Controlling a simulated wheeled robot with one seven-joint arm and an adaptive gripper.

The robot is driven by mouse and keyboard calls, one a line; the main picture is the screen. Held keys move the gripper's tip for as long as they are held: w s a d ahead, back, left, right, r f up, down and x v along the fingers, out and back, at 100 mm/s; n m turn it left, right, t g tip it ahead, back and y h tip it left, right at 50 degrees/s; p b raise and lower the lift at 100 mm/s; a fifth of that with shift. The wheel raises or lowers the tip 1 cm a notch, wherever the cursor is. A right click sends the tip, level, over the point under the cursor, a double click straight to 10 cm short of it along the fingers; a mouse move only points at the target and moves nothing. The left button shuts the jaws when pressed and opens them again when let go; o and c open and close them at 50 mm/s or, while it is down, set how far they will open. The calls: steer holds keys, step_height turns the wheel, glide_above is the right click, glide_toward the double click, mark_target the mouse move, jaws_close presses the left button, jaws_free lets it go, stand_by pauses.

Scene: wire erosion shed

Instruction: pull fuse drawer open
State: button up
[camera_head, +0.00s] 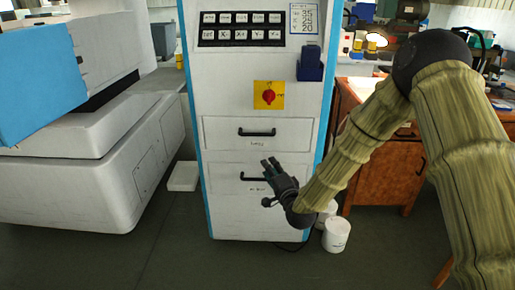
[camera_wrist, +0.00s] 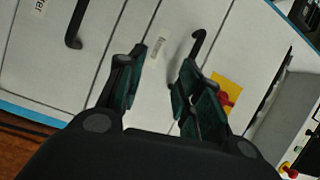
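A white cabinet (camera_head: 220,200) with blue edges has two drawers, both shut. The upper drawer (camera_head: 222,133) has a black bar handle (camera_head: 257,132) with a small label under it; the lower drawer (camera_head: 225,190) has a similar handle (camera_head: 251,179). The labels are too small to read surely, so I cannot tell which is the fuse drawer. My gripper (camera_head: 270,163) is open and empty in front of the drawers. In the wrist view, the upper handle (camera_wrist: 197,46) shows just beyond my right finger, apart from it, and the lower handle (camera_wrist: 74,27) lies at upper left.
A yellow plate with a red rotary switch (camera_head: 268,96) sits above the drawers. White buckets (camera_head: 336,235) stand on the floor at the cabinet's lower right. A wooden bench (camera_head: 385,175) is at right, a large white machine (camera_head: 90,180) at left. The floor in front is clear.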

steer(key=m+t+b, duration=0.1)
steer(key=t, duration=0.1)
glide_toward(257, 135)
steer(key=shift+y, duration=0.4)
steer(key=x, duration=0.3)
steer(key=b+x, duration=0.1)
steer(key=x, duration=0.6)
steer(key=shift+w+d+f+b, duration=0.2)
steer(key=shift+w+b, duration=0.1)
steer(key=shift+w, duration=0.2)
jaws_close()
